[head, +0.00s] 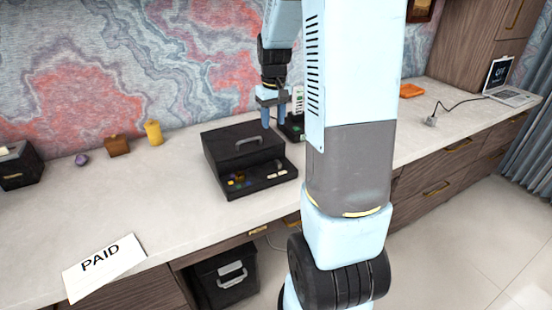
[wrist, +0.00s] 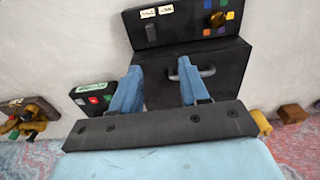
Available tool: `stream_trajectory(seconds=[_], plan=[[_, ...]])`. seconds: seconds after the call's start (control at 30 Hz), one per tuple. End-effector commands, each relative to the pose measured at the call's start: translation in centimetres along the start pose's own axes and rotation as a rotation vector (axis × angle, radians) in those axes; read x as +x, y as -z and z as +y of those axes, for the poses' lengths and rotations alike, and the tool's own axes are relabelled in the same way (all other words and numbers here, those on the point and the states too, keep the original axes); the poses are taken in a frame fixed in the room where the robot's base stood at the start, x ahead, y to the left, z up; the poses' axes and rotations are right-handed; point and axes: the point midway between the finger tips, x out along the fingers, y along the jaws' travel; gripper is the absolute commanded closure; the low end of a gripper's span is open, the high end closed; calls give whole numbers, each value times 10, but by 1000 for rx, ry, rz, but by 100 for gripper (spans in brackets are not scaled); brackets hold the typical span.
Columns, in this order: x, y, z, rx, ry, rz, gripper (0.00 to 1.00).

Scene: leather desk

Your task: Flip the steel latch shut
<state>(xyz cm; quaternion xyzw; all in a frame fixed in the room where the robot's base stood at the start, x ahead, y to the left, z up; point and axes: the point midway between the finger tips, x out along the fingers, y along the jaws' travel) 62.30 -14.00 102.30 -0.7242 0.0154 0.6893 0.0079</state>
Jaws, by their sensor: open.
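A black box (head: 240,135) stands on the desk with a grey metal loop (head: 247,141) on its sloped upper face. In the wrist view the same loop (wrist: 189,75) shows partly behind a finger of mine. I cannot tell whether this loop is the steel latch; no other latch is clear on the box. The box's low front part (wrist: 185,20) holds coloured squares, a brownish piece and two pale labels. My gripper (head: 273,122) is open and empty, above the back right of the box. In the wrist view its blue fingers (wrist: 160,65) are spread over the box.
A small black unit with coloured buttons (wrist: 92,98) stands right beside the box. A yellow object (head: 153,133), brown block (head: 118,146) and purple piece (head: 81,160) stand left. A PAID card (head: 103,266) lies front left. A laptop (head: 508,92) is far right.

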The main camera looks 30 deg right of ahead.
Motion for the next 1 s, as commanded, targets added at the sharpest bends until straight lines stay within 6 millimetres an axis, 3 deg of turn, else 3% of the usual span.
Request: stream_trajectory(seconds=[0.1,0.53,1.0], plan=[[22,9,13,3,6,-32,55],[58,14,22,3,11,-53,55],[139,10,21,3,11,-54,55]])
